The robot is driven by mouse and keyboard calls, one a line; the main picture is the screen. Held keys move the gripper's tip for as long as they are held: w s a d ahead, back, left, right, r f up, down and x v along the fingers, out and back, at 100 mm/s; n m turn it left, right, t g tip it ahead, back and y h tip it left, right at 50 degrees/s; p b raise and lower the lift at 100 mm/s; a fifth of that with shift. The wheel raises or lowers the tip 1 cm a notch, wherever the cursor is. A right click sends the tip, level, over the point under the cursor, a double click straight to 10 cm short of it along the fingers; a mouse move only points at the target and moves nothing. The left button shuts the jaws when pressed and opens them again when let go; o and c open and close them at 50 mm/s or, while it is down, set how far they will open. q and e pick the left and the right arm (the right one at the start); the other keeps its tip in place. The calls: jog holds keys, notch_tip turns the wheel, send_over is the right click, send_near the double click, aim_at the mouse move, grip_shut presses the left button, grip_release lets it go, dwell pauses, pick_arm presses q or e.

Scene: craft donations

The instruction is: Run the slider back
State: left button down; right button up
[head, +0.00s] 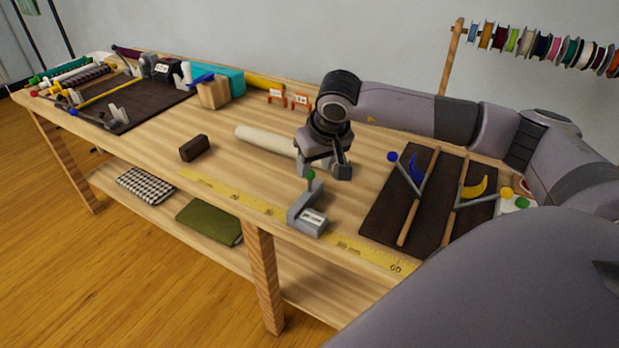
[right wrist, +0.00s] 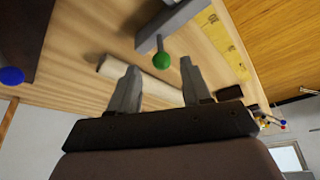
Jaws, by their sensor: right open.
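A grey slider (head: 297,216) with a white label sits by the table's front edge, on or beside a yellow measuring strip (head: 257,204). A green ball knob (head: 310,174) stands up from it. My right gripper (head: 327,172) is open and empty, close to the knob in the head view. In the right wrist view the green knob (right wrist: 161,61) lies just beyond the gap between the two fingertips (right wrist: 160,72), with the grey slider body (right wrist: 172,22) past it. I see no contact. My left gripper is out of view.
A cream roll (head: 262,138) lies behind the slider, partly hidden by my gripper. A dark brown block (head: 195,148) is to the left. A dark mat (head: 380,215) with sticks and levers lies to the right.

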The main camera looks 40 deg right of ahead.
aim_at(312, 174)
jog(key=x, duration=0.6)
jog(key=shift+w+f, duration=0.15)
jog(key=shift+f, duration=0.15)
grip_shut()
